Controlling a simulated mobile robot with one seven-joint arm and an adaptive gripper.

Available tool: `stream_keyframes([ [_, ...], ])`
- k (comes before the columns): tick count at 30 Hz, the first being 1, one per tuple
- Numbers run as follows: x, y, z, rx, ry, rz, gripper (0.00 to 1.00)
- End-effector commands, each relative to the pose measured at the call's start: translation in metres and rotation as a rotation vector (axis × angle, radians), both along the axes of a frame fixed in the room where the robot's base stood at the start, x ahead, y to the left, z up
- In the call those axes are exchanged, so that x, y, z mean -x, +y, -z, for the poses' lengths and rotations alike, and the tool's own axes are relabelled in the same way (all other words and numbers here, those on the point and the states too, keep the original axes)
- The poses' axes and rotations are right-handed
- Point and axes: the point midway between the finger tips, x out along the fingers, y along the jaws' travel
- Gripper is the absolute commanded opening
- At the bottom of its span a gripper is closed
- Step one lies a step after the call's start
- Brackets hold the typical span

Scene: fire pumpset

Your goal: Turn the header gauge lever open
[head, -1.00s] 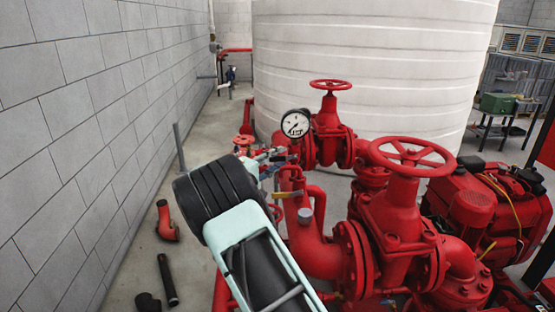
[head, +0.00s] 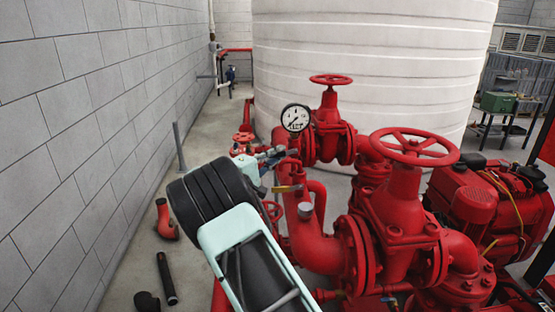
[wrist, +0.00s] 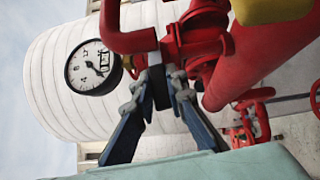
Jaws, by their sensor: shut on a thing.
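The round white pressure gauge (head: 295,118) with a black rim stands on the red header pipework, and it also shows at the left in the wrist view (wrist: 90,67). My gripper (head: 281,154) is just below the gauge in the head view. In the wrist view its two dark blue fingers (wrist: 161,84) close from both sides on a dark, narrow piece beside the gauge fitting. This looks like the header gauge lever (wrist: 159,92). The fingers hide much of it, so its exact angle is hard to tell.
A block wall (head: 70,140) runs along the left. Loose pipe pieces (head: 165,222) lie on the floor.

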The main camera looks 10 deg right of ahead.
Motion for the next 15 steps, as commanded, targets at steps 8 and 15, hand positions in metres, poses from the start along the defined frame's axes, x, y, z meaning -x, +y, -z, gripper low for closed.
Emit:
stream_keyframes([
  [8,0.0,-0.001,0.021,0.177,0.01,0.0,0.0],
  [15,0.001,-0.005,0.029,0.356,0.023,0.001,0.0],
])
